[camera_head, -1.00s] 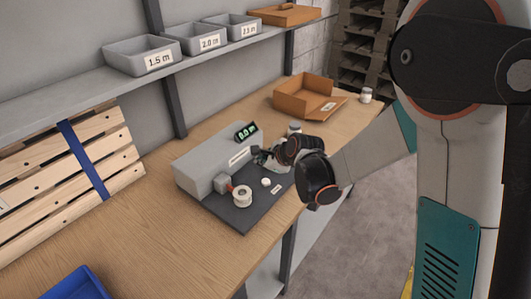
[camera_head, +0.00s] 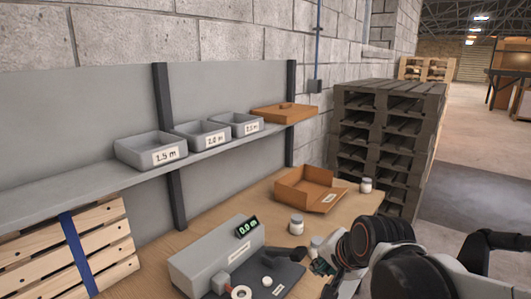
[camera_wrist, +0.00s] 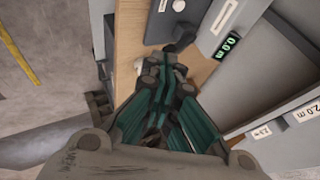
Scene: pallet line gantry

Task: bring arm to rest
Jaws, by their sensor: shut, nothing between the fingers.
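My gripper (camera_head: 328,268) is at the lower right of the head view, at the front edge of the workbench (camera_head: 210,222). It is shut and holds nothing. In the wrist view its closed teal and dark fingers (camera_wrist: 165,72) point toward the wooden bench top. The grey measuring machine (camera_head: 210,258) with a green 0.0 m display (camera_head: 247,226) stands on the bench to the left of my gripper. My folded arm fills the lower right corner of the head view and hides part of the bench edge.
A white-lidded jar (camera_head: 297,224) stands behind my gripper, and another jar (camera_head: 366,185) stands farther back. An open orange box (camera_head: 305,188) lies on the bench. Grey length bins (camera_head: 151,150) line the shelf. Dark stacked pallets (camera_head: 385,140) stand beyond the bench.

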